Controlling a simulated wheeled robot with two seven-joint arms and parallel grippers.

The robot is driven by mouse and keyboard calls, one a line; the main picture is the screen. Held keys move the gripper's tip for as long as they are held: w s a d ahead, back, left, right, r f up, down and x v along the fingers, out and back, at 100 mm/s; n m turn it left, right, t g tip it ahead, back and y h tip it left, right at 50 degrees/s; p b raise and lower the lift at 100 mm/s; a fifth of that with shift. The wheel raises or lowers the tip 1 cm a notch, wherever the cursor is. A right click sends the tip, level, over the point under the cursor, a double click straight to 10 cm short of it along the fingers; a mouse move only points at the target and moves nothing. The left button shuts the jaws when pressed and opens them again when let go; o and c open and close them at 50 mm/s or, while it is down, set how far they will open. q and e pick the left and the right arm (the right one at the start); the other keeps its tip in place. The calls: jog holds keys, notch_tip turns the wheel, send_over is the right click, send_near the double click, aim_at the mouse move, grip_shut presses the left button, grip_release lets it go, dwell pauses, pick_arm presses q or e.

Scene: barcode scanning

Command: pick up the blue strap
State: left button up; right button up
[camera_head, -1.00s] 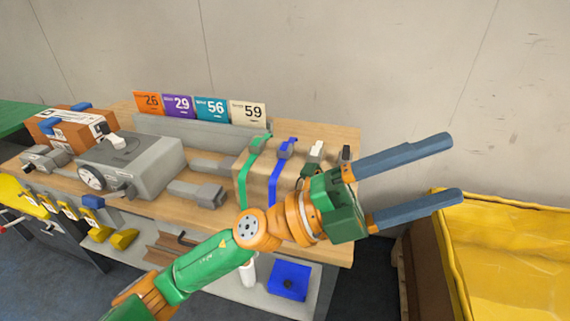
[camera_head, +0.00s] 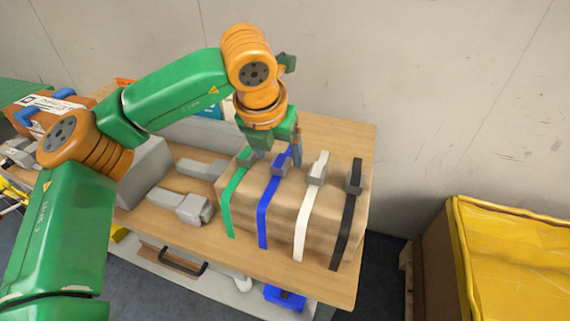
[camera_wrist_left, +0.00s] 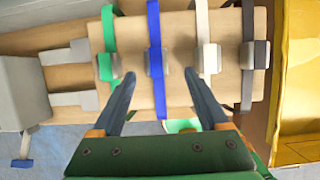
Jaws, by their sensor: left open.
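The blue strap (camera_head: 268,210) hangs over a tan box (camera_head: 285,223) on the wooden table, between a green strap (camera_head: 234,198) and a white strap (camera_head: 306,222). It has a grey buckle at its top. My left gripper (camera_head: 275,158) is above the back of the box, pointing down, close to the blue strap's buckle. In the left wrist view the open fingers (camera_wrist_left: 160,75) lie on either side of the blue strap (camera_wrist_left: 157,98), with its grey buckle between and just beyond the tips. I cannot tell whether they touch it. My right gripper is not in view.
A black strap (camera_head: 347,228) lies at the right end of the box. Grey devices (camera_head: 187,205) sit to its left on the table (camera_head: 255,262). A yellow-lined bin (camera_head: 510,260) stands at the right. A wall is behind the table.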

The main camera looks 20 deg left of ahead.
aim_at(279, 162)
pick_arm(q)
jog(key=shift+w+a+f+p, duration=0.15)
jog(key=shift+w+f+p, duration=0.05)
jog(key=shift+f+p, duration=0.25)
jog(key=shift+w+a+f+p, duration=0.2)
jog(key=shift+f+p, duration=0.1)
jog(key=shift+f, duration=0.15)
jog(key=x, duration=0.2)
jog(key=shift+w+f, duration=0.15)
jog(key=shift+w, duration=0.15)
jog(key=shift+w+d+f, duration=0.1)
jog(key=shift+w, duration=0.05)
jog(key=shift+s, duration=0.25)
jog(key=c, duration=0.7)
grip_shut()
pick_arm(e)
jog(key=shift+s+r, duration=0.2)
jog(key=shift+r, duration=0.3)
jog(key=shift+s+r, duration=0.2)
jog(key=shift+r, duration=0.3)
